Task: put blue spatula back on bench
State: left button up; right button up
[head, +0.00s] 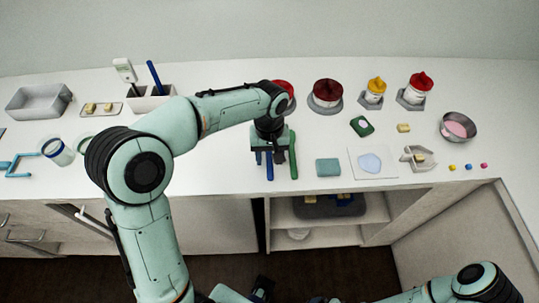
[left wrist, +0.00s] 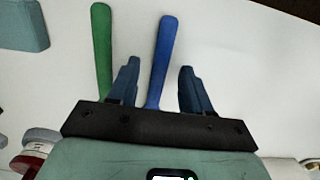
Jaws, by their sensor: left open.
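The blue spatula (left wrist: 162,62) lies on the white bench (left wrist: 225,45). In the left wrist view it runs between the two fingers of my left gripper (left wrist: 158,85), which are open and apart from it on both sides. In the head view my left gripper (head: 270,156) is over the bench near its front edge, and the blue spatula (head: 269,168) shows partly below it. The rest of the spatula is hidden by the gripper. My right arm shows at the lower right, but its gripper cannot be made out.
A green spatula (head: 293,156) lies close beside the blue one, also in the left wrist view (left wrist: 101,50). A teal block (head: 328,167) is to the right. The bench left of the gripper is fairly clear.

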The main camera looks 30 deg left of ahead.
pick_arm(q)
notch_tip(320, 180, up, 13)
jog(key=p, duration=0.2)
jog(key=shift+w+a, duration=0.2)
jog(key=shift+w, duration=0.05)
pick_arm(e)
jog(key=r, duration=0.1)
jog(key=w+r, duration=0.1)
jog(key=shift+w+r, duration=0.15)
jog(key=shift+r, duration=0.15)
